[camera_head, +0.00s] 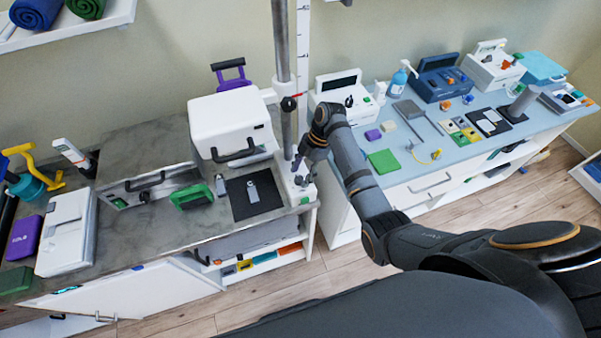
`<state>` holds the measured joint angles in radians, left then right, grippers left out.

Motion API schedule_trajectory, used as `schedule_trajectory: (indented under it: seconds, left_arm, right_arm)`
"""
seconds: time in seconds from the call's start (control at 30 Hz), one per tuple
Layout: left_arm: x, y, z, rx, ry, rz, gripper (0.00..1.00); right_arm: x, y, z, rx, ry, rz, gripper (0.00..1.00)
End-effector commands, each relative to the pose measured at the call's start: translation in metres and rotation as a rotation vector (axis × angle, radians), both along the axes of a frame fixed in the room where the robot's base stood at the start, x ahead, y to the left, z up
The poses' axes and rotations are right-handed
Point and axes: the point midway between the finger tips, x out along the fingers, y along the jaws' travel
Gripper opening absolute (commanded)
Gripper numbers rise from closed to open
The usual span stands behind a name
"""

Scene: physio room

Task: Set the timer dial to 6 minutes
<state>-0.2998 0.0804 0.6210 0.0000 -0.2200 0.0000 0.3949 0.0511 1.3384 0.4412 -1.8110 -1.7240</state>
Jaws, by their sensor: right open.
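My right arm comes in from the right, and its gripper (299,176) points down over a small white unit (305,193) at the right end of the grey counter. The gripper is open and close to the top of this unit. The unit has a green spot on its front, beside the foot of a metal column. A timer dial with its minute marks is too small and too covered by the gripper to read. I cannot tell whether the fingers touch the dial. My left gripper is out of view.
A metal column (282,45) and a white ruler strip (302,50) rise just behind the gripper. A white lidded box (228,122) and a black mat (240,205) lie left of it. The blue table (410,170) at right holds several devices. A gap separates the counters.

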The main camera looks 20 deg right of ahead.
Motion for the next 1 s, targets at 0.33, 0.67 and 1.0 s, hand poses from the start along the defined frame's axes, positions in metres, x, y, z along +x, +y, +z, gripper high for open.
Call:
schedule_trajectory:
  seconds: [0.33,0.67,1.0]
  left_arm:
    - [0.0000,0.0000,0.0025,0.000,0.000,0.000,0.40]
    - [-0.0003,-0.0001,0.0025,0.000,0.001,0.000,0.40]
    - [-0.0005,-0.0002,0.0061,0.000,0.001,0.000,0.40]
  right_arm:
    - [-0.0009,0.0043,-0.0109,-0.001,-0.001,0.001,0.51]
    - [-0.0010,0.0042,-0.0106,-0.001,-0.001,0.001,0.13]
    - [-0.0013,0.0039,-0.0092,-0.001,0.000,-0.018,0.00]
